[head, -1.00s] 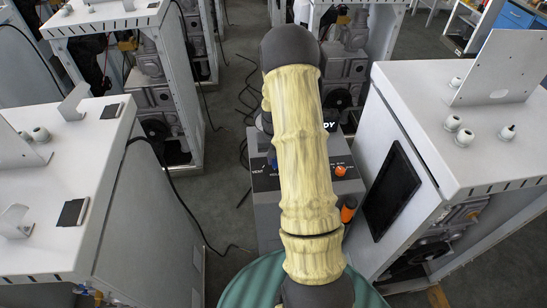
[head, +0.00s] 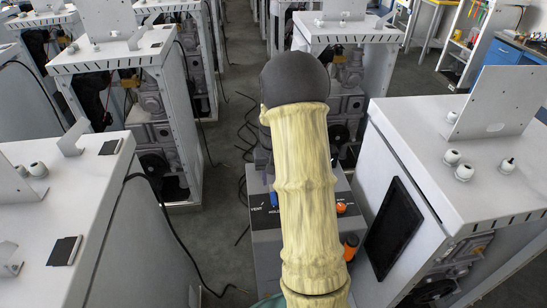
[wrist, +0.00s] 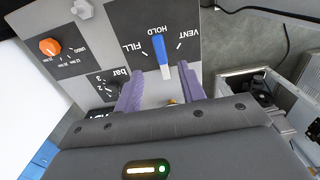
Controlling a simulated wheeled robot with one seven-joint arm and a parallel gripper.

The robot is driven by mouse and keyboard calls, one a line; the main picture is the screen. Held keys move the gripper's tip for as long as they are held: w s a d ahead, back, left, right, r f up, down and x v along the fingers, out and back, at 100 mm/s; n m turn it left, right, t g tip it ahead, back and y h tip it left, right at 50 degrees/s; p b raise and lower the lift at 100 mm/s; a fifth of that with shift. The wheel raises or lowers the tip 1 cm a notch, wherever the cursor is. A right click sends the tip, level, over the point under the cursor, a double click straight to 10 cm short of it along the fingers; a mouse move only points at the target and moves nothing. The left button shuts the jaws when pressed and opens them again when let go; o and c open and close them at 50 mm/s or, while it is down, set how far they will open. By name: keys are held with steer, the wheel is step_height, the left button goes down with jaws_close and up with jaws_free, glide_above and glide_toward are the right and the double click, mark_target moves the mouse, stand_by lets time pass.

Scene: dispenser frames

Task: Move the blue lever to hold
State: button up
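The blue lever (wrist: 161,55) is on the grey control panel (wrist: 210,62), with its length lined up with the HOLD mark, between FILL and VENT. In the head view the lever (head: 273,198) shows beside my arm, near the HOLD lettering. My gripper (wrist: 161,75) has two purple fingers spread apart, one on each side of the lever. Gaps show between the lever and both fingers, so it does not look clamped.
An orange knob (wrist: 50,47) and a small black gauge dial (wrist: 115,85) are on the same panel. A white cabinet with a black screen (head: 394,228) stands close on the right.

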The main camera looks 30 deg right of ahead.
step_height(320, 180, up, 9)
steer(key=shift+b, duration=0.3)
steer(key=shift+r, duration=0.1)
steer(key=s+a+f+n+t, duration=0.2)
steer(key=s+a+n, duration=0.2)
steer(key=s+a, duration=1.1)
steer(key=a, duration=0.3)
steer(key=shift+s+f+n+t, duration=0.25)
steer(key=shift+s+n+t, duration=0.05)
steer(key=shift+s, duration=0.1)
